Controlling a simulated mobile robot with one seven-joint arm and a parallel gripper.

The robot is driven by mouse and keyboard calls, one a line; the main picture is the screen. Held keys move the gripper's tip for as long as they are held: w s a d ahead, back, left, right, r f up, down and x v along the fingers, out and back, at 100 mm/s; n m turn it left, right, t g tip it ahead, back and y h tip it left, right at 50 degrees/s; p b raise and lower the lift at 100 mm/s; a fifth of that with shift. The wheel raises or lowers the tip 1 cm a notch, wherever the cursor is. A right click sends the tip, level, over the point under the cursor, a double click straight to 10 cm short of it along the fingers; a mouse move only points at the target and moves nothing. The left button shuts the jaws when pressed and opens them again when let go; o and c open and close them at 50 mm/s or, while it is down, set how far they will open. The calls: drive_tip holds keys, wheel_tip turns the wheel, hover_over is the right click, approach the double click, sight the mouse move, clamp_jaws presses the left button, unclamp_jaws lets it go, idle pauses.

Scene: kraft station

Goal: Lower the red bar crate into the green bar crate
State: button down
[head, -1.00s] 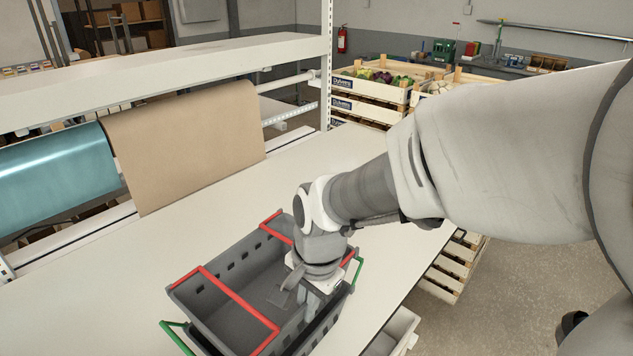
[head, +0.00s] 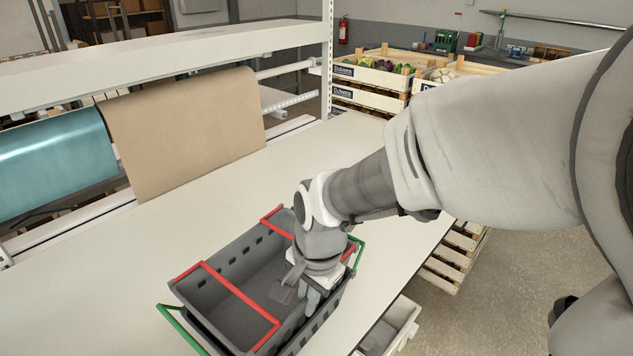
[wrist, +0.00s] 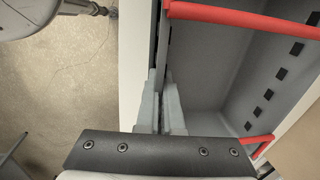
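The grey red bar crate (head: 222,263) has a red bar near each end. It sits inside the top of the green bar crate (head: 181,327), which stands on the white table. The green bars stick out at the front left and back right; most of the green bar crate is hidden. My gripper (head: 308,300) is at the red bar crate's near right long wall, pointing down. In the wrist view its fingers (wrist: 161,105) are shut on that wall, one on each side. The red bar crate (wrist: 215,70) looks empty there. How deep it sits is hard to tell.
The white table (head: 110,275) is clear left of and behind the crates. Brown paper (head: 185,130) and a teal roll (head: 55,155) hang behind. A pale bin (head: 395,325) is beside the table's right edge. Produce crates (head: 372,85) stand beyond the table's far end.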

drive_tip(key=shift+f+b, duration=0.3)
drive_tip(key=shift+f, duration=0.15)
idle(0.4)
drive_tip(key=c, duration=1)
unclamp_jaws()
drive_tip(key=r, duration=0.5)
drive_tip(key=s+d+r, duration=0.1)
drive_tip(key=r, duration=0.5)
drive_tip(key=d+r+p, duration=0.1)
drive_tip(key=r, duration=0.5)
drive_tip(key=shift+s+r, duration=0.15)
drive_tip(key=shift+s, duration=0.15)
drive_tip(key=s+d+f+n+t, duration=0.1)
drive_tip(key=s+d+n, duration=0.1)
drive_tip(key=d, duration=0.2)
drive_tip(key=s+d+n+t, duration=0.2)
drive_tip(key=d+n, duration=0.1)
drive_tip(key=d, duration=0.2)
drive_tip(key=s+d+f+n+t+h, duration=0.1)
drive_tip(key=s+d+n, duration=0.1)
drive_tip(key=d, duration=0.3)
drive_tip(key=shift+s+d+f+t, duration=0.2)
drive_tip(key=shift+s+f+t, duration=0.1)
drive_tip(key=shift+s, duration=0.1)
